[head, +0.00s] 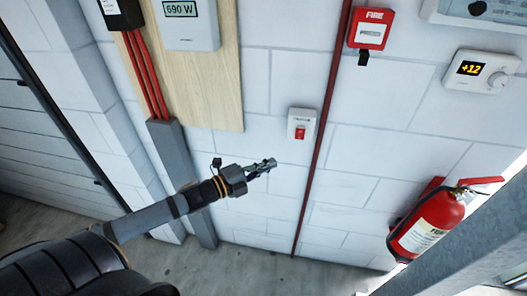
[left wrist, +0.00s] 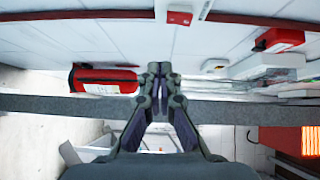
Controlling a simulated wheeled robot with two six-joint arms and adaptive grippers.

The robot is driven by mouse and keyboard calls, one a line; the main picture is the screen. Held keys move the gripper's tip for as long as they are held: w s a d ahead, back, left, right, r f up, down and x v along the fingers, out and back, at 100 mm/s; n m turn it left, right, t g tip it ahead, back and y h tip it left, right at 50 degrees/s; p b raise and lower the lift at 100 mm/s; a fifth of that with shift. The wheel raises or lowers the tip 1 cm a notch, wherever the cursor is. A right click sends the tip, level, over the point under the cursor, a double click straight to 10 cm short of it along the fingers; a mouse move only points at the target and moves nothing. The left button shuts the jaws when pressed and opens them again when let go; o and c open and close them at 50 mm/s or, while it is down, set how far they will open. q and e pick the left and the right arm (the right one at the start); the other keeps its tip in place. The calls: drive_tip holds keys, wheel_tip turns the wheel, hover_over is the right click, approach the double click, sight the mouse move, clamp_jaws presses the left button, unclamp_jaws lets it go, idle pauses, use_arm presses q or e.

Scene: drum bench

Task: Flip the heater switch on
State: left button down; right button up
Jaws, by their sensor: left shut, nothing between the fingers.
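The heater switch (head: 301,124) is a small white wall box with a red rocker, just left of a thin red pipe in the head view. Its lettering is too small to read, and I cannot tell the rocker's position. My left gripper (head: 270,164) is shut and empty, below and left of the switch, apart from it in the picture. In the left wrist view the fingertips (left wrist: 160,70) meet, and a white box with red, likely the switch (left wrist: 180,15), shows at the top edge. My right gripper is not in view.
The red pipe (head: 325,120) runs down the wall. A red fire box (head: 370,28), a thermostat (head: 482,72) reading +12 and a fire extinguisher (head: 427,225) are to the right. A meter (head: 187,24) reading 690 W hangs on a wooden board (head: 205,85).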

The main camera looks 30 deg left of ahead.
use_arm(q)
drive_tip(key=shift+s+a+f+p, duration=0.1)
drive_tip(key=shift+s+a+p, duration=0.15)
drive_tip(key=shift+s+p, duration=0.4)
